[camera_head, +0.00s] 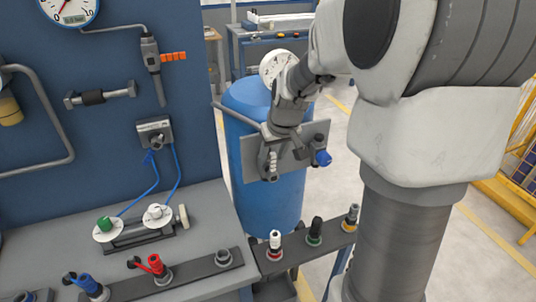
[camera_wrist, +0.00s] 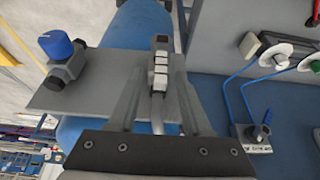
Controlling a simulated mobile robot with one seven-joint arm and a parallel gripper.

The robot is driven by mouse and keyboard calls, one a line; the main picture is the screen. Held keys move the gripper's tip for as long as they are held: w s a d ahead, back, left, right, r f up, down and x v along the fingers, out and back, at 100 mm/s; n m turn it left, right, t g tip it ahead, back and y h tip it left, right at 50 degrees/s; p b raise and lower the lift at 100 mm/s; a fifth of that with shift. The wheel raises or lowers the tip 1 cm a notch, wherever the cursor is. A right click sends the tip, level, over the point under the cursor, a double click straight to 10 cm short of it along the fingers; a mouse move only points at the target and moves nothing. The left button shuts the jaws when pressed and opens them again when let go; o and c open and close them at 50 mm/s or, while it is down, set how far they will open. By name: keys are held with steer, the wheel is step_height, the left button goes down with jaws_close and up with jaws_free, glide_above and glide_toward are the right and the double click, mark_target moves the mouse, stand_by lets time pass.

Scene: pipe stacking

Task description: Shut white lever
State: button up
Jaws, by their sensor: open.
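The white lever (camera_wrist: 160,78), with a pale segmented grip, stands at a grey plate in the wrist view. It also shows small in the head view (camera_head: 272,163), in front of the plate. My gripper (camera_wrist: 157,92) is open, with one finger on each side of the lever's grip. Whether either finger touches it I cannot tell. In the head view my gripper (camera_head: 269,156) is at the left part of the plate and partly hides the lever. The lever's base and pivot are mostly hidden.
The grey plate (camera_head: 306,150) carries a blue knob (camera_head: 322,158) at its right. A blue barrel (camera_head: 270,205) stands behind. The panel bench (camera_head: 205,205) at left holds green, white, red and blue fittings. A low rail (camera_head: 300,253) with several upright fittings stands in front.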

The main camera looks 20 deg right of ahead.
jaws_close()
stand_by(0.3)
stand_by(1.2)
